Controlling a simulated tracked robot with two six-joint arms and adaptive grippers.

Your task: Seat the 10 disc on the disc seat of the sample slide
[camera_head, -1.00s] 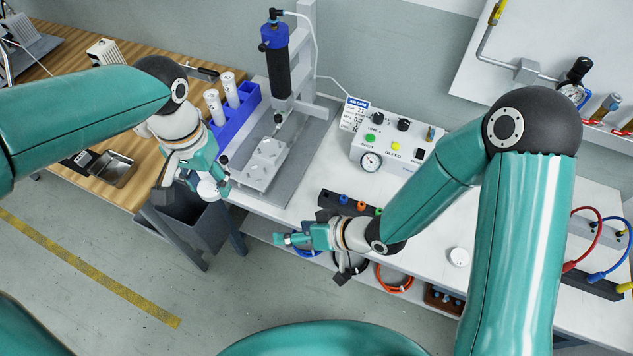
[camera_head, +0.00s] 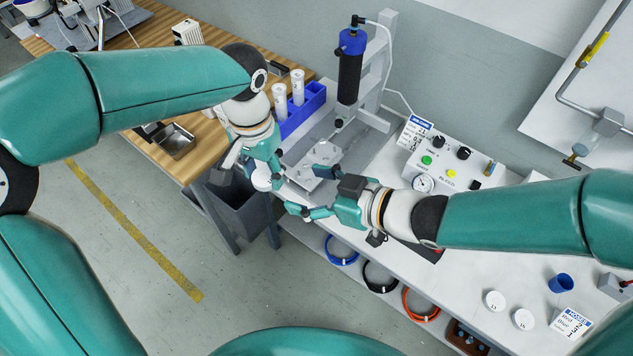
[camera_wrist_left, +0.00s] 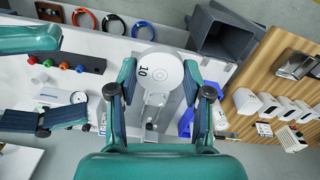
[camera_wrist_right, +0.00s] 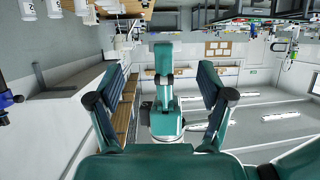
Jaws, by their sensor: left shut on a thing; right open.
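The white 10 disc (camera_wrist_left: 159,73) is between the fingers of my left gripper (camera_wrist_left: 161,82), which is shut on it; its printed number shows in the left wrist view. In the head view the disc (camera_head: 262,180) is at the left gripper's tip, near the front edge of the bench, left of the sample slide. The sample slide (camera_head: 322,158) is a pale plate on the grey base under the dispenser; its disc seat is too small to make out. My right gripper (camera_head: 308,211) is open and empty in front of the slide; its spread fingers show in the right wrist view (camera_wrist_right: 163,90).
The blue-and-black dispenser (camera_head: 350,70) stands over the slide. A blue rack (camera_head: 304,112) with white tubes is behind the left gripper. The control box (camera_head: 440,165) stands right. A grey bin (camera_head: 238,210) is below the left gripper.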

